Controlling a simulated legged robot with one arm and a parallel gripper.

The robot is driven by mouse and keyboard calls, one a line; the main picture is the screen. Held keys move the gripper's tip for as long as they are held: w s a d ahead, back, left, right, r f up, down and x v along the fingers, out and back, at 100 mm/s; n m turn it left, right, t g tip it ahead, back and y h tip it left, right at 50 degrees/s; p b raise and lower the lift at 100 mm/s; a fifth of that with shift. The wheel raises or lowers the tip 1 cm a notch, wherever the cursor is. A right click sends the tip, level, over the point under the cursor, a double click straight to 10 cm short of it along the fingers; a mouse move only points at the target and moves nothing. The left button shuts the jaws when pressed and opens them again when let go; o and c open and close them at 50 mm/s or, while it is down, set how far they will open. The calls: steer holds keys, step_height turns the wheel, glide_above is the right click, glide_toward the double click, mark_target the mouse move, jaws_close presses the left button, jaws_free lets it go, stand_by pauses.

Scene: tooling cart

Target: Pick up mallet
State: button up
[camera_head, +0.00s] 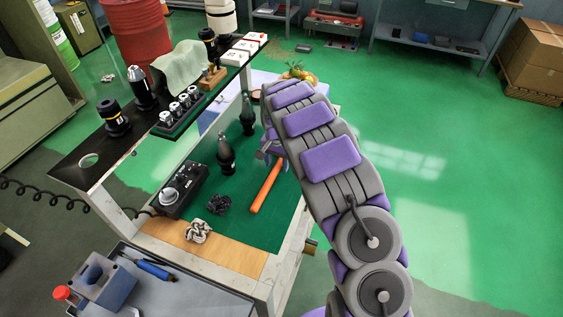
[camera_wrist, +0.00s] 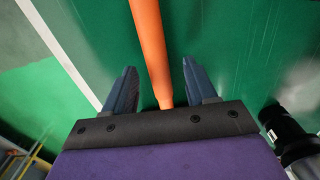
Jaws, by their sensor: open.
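The mallet's orange handle (camera_head: 266,187) lies on the green mat (camera_head: 280,226) of the cart. I cannot make out the mallet's head in either view. My gripper (camera_head: 268,150) is over the far end of the visible handle, partly hidden by my arm. In the wrist view my gripper (camera_wrist: 158,72) is open, with one finger on each side of the orange handle (camera_wrist: 151,40). Gaps show between the handle and both fingers. The handle's lower end passes out of sight behind the gripper body.
Two dark tool holders (camera_head: 225,155) stand left of my gripper; a black cylinder shows at right in the wrist view (camera_wrist: 285,135). A raised shelf (camera_head: 135,128) with tools overhangs the left.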

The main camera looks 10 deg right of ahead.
steer(key=shift+f, duration=0.25)
steer(key=shift+r, duration=0.1)
jaws_close()
stand_by(0.5)
